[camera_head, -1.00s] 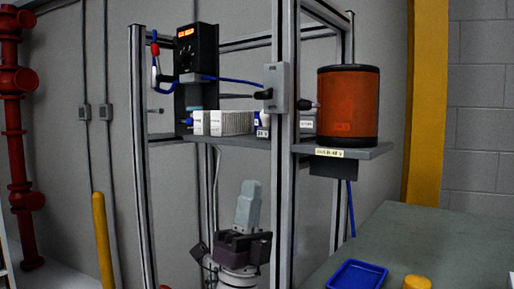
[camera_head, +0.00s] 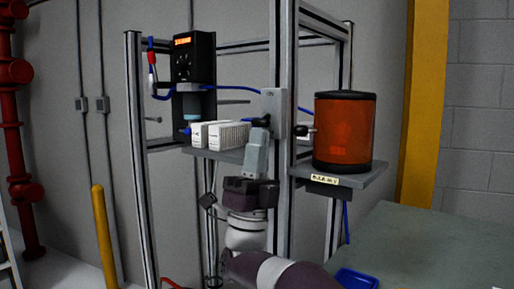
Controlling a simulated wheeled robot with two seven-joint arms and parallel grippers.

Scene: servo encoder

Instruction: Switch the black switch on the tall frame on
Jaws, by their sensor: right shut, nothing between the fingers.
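The tall frame (camera_head: 281,60) of grey metal posts stands in the middle of the head view. A grey switch box (camera_head: 273,104) is fixed to its front post. The black switch (camera_head: 262,121) sticks out from the box toward the left. My right gripper (camera_head: 259,133) is shut and empty, pointing up, with its tips just below the black switch. I cannot tell whether the tips touch the switch, and they hide part of the box's lower left. My left gripper is not in view.
A green-grey table (camera_head: 435,245) with a blue tray (camera_head: 357,279) is at the lower right. A yellow post (camera_head: 104,235) stands left.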

